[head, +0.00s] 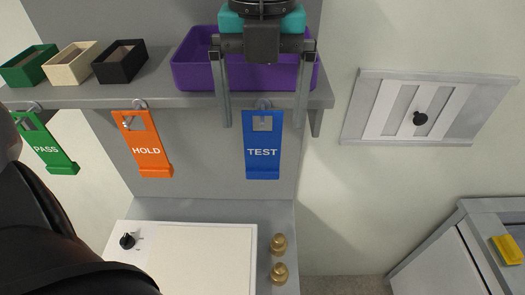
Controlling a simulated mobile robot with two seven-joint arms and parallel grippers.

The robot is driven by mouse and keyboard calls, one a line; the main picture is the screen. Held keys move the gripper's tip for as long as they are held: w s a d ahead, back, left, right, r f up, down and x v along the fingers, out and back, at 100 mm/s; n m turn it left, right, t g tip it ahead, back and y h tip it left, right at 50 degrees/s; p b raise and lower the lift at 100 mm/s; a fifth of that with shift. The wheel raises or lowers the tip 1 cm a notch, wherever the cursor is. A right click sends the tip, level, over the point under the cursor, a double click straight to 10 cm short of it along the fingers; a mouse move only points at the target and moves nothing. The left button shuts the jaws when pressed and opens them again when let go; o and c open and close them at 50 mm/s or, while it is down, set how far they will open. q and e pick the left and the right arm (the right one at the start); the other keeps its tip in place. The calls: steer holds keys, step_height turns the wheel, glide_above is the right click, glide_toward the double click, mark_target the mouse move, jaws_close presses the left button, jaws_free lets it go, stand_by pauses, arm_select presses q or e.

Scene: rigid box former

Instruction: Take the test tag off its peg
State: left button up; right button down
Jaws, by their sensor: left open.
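The blue TEST tag (262,158) hangs upright from a round peg (263,104) on the front edge of the grey shelf. A square hole shows near its top. My left gripper (262,122) comes down from the top of the head view with its two fingers wide apart. In the picture the fingertips lie on either side of the tag's upper part, with a gap on each side. It holds nothing. I cannot tell how far in front of the tag the fingers are. My right gripper is not in view.
Orange HOLD (147,158) and green PASS (47,158) tags hang to the left. The shelf (150,92) holds a purple bin (193,78) behind my fingers and small green, cream and black boxes. Below are a white panel (200,255) and two brass knobs (279,244).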

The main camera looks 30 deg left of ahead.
arm_select(q)
steer(key=shift+f, duration=1)
jaws_close()
